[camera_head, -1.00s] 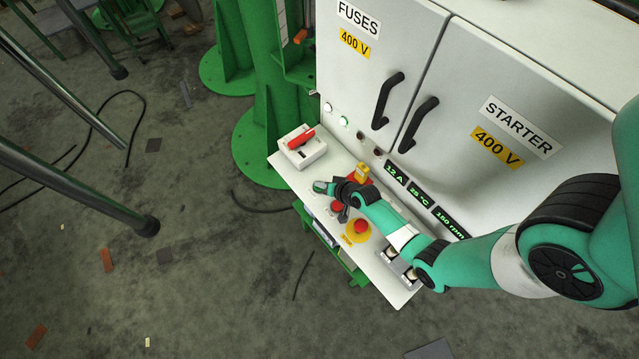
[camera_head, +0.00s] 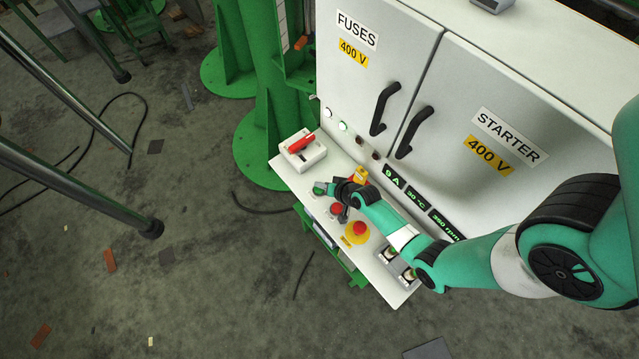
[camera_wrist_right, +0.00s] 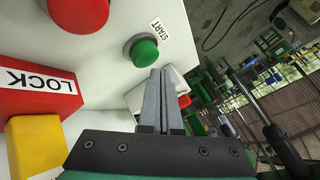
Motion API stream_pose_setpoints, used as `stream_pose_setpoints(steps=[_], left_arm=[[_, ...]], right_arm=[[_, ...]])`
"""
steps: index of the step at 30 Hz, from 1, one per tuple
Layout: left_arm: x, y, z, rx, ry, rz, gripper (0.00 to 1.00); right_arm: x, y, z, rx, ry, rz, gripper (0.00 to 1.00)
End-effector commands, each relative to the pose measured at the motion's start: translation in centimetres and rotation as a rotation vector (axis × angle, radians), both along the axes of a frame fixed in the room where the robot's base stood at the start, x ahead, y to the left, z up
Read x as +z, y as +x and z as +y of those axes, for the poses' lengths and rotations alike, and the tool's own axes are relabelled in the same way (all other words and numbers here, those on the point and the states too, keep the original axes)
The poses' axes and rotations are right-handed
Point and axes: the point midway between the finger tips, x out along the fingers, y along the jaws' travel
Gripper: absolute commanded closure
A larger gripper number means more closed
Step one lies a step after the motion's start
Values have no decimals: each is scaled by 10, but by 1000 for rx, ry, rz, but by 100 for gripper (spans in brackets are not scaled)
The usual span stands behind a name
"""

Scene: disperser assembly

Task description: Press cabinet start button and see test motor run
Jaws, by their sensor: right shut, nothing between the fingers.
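The grey cabinet (camera_head: 470,105) has a sloping control panel (camera_head: 375,268) at its front. The green START button (camera_wrist_right: 143,50) shows in the wrist view and at the panel's left in the head view (camera_head: 318,188). My right gripper (camera_wrist_right: 163,75) is shut and empty, its fingertips just beside the green button with no clear contact. In the head view the right gripper (camera_head: 343,214) hangs over the panel near the red button (camera_head: 337,208). The displays (camera_head: 418,202) read about 9 A, 30 °C and 350 rpm. My left gripper and the test motor cannot be made out.
A red emergency stop (camera_head: 360,228) on a yellow base sits right of the buttons. A red-handled switch (camera_head: 302,146) stands at the panel's left end. A red LOCK block (camera_wrist_right: 40,88) is close to the gripper. Green posts stand left of the cabinet.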

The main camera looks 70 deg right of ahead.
Motion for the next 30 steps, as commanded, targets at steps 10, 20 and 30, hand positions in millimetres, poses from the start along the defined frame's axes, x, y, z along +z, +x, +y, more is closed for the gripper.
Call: stream_pose_setpoints(steps=[10, 20, 30], left_arm=[[37, 0, 0, 0, 0, 0, 38], [49, 0, 0, 0, 0, 0, 38], [48, 0, 0, 0, 0, 0, 38]], right_arm=[[37, 0, 0, -1, -1, 0, 100], [49, 0, 0, 0, 0, 0, 100], [49, 0, 0, -1, -1, 0, 100]])
